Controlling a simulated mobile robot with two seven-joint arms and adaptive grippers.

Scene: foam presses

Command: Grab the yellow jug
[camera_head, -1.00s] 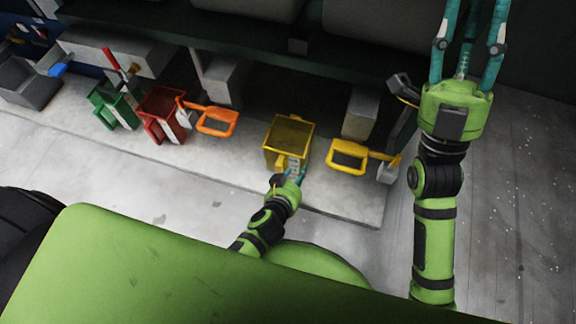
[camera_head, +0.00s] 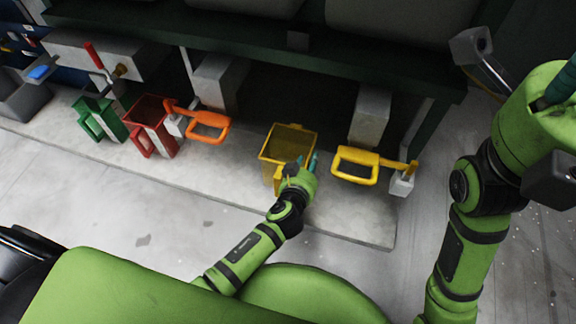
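A yellow-handled tool (camera_head: 356,167) lies right of the jug. An orange-handled tool (camera_head: 208,127), a red jug (camera_head: 150,126) and a green jug (camera_head: 98,118) are to the left. A dark bench frame (camera_head: 390,75) overhangs behind. Bare floor (camera_head: 130,205) lies in front of the slab.

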